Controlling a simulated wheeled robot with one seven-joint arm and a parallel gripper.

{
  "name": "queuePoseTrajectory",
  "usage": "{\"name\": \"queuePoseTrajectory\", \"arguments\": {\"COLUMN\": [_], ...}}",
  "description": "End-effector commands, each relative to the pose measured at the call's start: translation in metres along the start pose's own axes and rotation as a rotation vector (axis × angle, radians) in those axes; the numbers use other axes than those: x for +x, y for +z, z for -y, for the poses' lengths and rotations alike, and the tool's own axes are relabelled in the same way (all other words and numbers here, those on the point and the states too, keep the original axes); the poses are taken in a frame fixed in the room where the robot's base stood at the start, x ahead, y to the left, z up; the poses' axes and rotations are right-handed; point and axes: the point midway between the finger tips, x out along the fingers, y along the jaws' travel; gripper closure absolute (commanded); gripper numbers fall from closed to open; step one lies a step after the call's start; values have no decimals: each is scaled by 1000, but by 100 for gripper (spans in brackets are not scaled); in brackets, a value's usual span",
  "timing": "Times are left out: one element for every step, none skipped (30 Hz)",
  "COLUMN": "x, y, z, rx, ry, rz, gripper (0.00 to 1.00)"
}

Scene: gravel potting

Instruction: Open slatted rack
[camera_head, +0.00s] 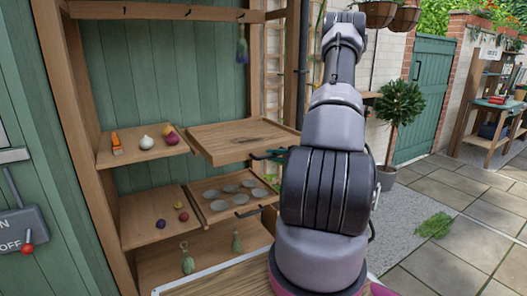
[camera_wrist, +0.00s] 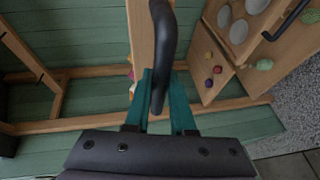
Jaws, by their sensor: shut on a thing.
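The wooden shelf unit (camera_head: 292,60) stands against a green wall. Its upper right wooden rack (camera_head: 240,134) sticks out forward past the upper left shelf and looks empty; I cannot make out slats on it. In the wrist view, my gripper (camera_wrist: 160,85) is shut on a black handle (camera_wrist: 160,35), whose bar runs between the fingers. The rack's pale wooden edge (camera_wrist: 140,35) shows beside the handle.
Below it, a lower tray (camera_head: 216,218) with several round grey discs also has a black handle. The upper left shelf (camera_head: 115,160) bears vegetables; the lower left shelf (camera_head: 140,230) bears small round items. A potted tree (camera_head: 398,110) stands right, with open paving beyond.

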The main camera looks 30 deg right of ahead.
Motion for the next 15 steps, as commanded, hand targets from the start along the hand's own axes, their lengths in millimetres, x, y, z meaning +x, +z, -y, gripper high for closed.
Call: {"name": "queuePoseTrajectory", "arguments": {"x": [-11, -17, -23, -27, -31, -36, -39, -41, -44, -45, -47, -48, -49, -49, -50], "y": [-3, -5, -8, -10, -12, -14, -15, -16, -17, -18, -19, -19, -20, -20, -20], "z": [3, 4, 6, 6, 7, 8, 9, 10, 10, 10, 11, 11, 11, 11, 11], "rx": [4, 3, 3, 2, 3, 2, 1, 1, 1, 1, 1, 0, 0, -1, -1], "ry": [-2, -2, -2, -2, -1, -1, -1, -1, -1, -1, 0, 0, 0, 0, 0], "rz": [5, 5, 5, 4, 4, 4, 3, 3, 3, 3, 3, 2, 2, 1, 1], "gripper": [100, 100, 100, 100, 100, 100, 100, 100, 100, 100, 100, 100, 100, 100, 100]}}
